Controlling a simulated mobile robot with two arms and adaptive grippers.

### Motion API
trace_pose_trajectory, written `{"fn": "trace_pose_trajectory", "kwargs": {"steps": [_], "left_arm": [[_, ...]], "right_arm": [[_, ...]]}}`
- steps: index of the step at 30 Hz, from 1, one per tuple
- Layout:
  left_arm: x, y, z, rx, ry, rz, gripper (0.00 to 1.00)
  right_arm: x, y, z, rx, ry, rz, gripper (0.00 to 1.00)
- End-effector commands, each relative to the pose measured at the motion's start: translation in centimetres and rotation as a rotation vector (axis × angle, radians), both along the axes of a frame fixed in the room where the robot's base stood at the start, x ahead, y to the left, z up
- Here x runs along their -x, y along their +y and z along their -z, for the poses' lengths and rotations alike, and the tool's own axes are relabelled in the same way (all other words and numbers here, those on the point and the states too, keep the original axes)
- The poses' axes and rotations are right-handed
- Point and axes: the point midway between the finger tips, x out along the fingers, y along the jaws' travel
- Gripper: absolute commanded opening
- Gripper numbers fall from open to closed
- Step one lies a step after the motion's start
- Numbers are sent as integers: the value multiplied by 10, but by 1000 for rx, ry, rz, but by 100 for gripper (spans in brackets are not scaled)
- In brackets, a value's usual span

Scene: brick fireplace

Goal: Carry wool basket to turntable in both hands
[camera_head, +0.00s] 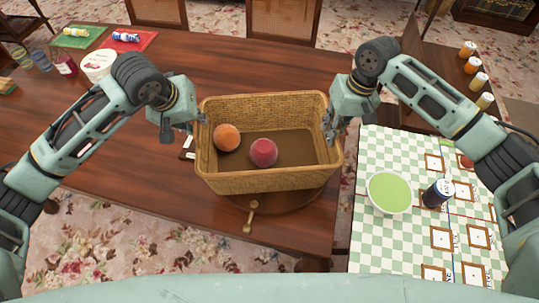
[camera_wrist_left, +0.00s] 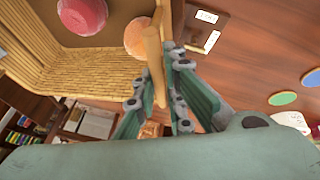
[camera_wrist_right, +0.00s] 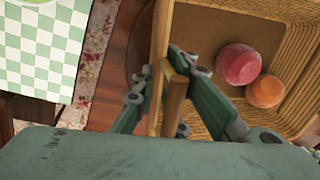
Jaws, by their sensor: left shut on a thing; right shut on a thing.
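The wicker wool basket (camera_head: 270,182) holds an orange wool ball (camera_head: 227,137) and a dark red wool ball (camera_head: 263,152). A round wooden turntable (camera_head: 290,202) with a small handle (camera_head: 251,217) shows partly from under the basket's front; the rest is hidden by the basket. I cannot tell whether the basket touches it. My left gripper (camera_head: 190,123) is shut on the basket's left handle, which shows in the left wrist view (camera_wrist_left: 153,60). My right gripper (camera_head: 330,122) is shut on the right handle, seen in the right wrist view (camera_wrist_right: 176,95). The basket looks roughly level.
A green checked cloth (camera_head: 375,245) with a green bowl (camera_head: 389,192) and a dark can (camera_head: 437,193) lies at the right. A white tub (camera_head: 97,65), a red tray (camera_head: 128,40) and a green tray (camera_head: 78,37) stand at the back left. Several small jars line the far right.

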Motion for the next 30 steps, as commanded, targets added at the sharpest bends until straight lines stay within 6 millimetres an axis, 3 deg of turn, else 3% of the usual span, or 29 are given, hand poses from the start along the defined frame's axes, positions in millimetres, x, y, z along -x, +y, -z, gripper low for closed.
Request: {"fn": "trace_pose_trajectory", "kwargs": {"steps": [4, 5, 12, 23, 30], "left_arm": [[-2, 8, 13, -15, -1, -11, 0], [-1, 8, 13, -16, 1, -11, 11], [-1, 5, 10, -10, 1, -7, 29], [1, 3, 5, -3, -1, -3, 29], [15, 10, -32, -6, -5, -3, 29]], "right_arm": [[-1, -6, 13, 9, -1, 5, 0], [-1, -7, 13, 10, 0, 5, 13], [-1, -4, 10, 6, 0, 4, 32], [0, -1, 9, 2, 0, 1, 32], [0, -1, 9, 1, 0, 1, 32]]}}
